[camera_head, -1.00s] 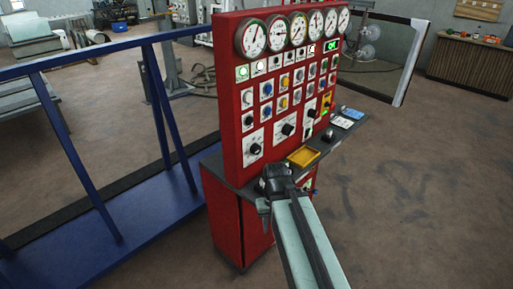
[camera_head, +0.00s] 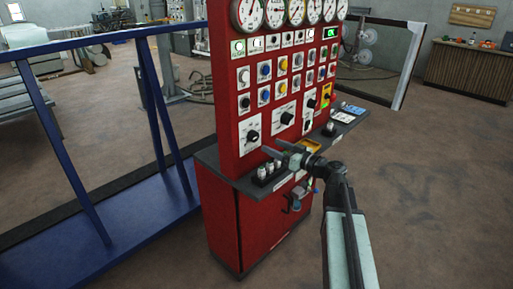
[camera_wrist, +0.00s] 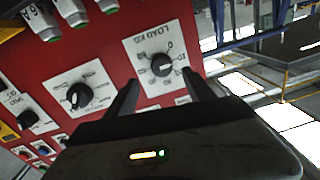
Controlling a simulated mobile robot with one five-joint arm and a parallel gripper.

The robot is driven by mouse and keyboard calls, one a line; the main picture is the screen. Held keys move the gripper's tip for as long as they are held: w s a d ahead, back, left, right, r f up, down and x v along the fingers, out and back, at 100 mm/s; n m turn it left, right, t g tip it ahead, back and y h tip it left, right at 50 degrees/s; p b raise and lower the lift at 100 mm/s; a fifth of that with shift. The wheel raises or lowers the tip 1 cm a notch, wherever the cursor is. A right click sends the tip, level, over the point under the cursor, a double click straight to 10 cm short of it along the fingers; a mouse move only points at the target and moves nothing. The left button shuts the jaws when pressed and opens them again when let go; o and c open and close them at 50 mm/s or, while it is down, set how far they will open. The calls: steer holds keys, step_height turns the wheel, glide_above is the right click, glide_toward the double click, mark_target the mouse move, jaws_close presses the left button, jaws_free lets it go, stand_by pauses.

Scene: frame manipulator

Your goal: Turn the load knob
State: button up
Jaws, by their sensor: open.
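The load knob (camera_head: 253,135) is a black knob on a white plate at the lower left of the red panel. In the wrist view the load knob (camera_wrist: 162,66) appears upside down, on a plate marked LOAD KG with a number scale. My gripper (camera_head: 259,152) is open and empty, in front of the panel just below the knob in the head view. In the wrist view my gripper (camera_wrist: 163,90) has its two dark fingers spread to either side of the knob's plate. The knob lies ahead between the fingertips; no contact shows.
A second, larger black knob (camera_head: 288,117) is beside it on the red panel (camera_head: 228,110). Small grey-topped fittings (camera_head: 266,171) stand on the ledge below, near a yellow tray (camera_head: 311,146). A blue railing frame (camera_head: 150,90) is at left. Floor at right is clear.

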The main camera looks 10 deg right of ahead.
mark_target(256, 139)
steer(key=x, duration=0.8)
steer(key=shift+s+a, duration=0.1)
steer(key=shift+s, duration=0.05)
jaws_close()
steer(key=shift+a, duration=0.15)
